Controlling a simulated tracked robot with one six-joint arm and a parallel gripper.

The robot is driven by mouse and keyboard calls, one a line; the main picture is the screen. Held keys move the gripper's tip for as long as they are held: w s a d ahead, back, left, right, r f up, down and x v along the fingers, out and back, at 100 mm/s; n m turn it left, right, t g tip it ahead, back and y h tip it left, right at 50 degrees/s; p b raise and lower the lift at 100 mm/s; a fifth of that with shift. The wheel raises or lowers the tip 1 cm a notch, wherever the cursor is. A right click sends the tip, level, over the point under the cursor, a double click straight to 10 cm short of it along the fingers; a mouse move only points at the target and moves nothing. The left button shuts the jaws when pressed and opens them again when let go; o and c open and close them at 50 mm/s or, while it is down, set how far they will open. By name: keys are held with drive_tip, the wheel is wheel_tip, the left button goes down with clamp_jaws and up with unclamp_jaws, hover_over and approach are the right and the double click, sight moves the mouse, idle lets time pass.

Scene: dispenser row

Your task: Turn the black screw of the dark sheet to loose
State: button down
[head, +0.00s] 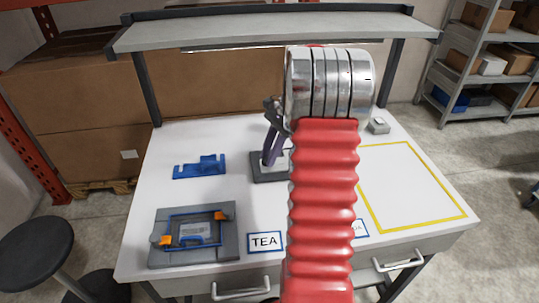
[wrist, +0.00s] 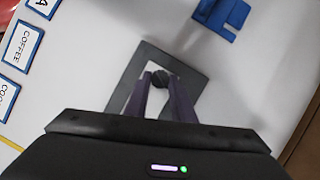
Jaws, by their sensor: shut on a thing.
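The dark sheet (wrist: 130,78) lies flat on the white table, with a pale area in its middle. In the head view it (head: 258,173) is partly hidden behind my red arm. The black screw (wrist: 160,77) is a small round dark knob at the pale area, seen between my purple fingertips in the wrist view. My gripper (wrist: 161,84) is shut on the black screw, one finger on each side. In the head view my gripper (head: 267,160) points down at the sheet; the screw itself cannot be made out there. How far the screw is turned cannot be told.
A blue bracket (head: 200,167) lies left of the sheet. A grey fixture (head: 195,236) with blue and orange parts is at the front left. A TEA label (head: 265,242) lies at the front edge. A yellow-outlined area (head: 410,187) at right is empty. A shelf (head: 260,30) spans the back.

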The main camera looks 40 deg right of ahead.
drive_tip(key=n, duration=0.2)
drive_tip(key=n+g, duration=0.1)
drive_tip(key=n, duration=0.1)
drive_tip(key=n+g, duration=0.1)
drive_tip(key=n, duration=0.1)
drive_tip(key=shift+w, duration=0.35)
drive_tip(key=shift+f, duration=0.1)
drive_tip(key=c, duration=1.5)
unclamp_jaws()
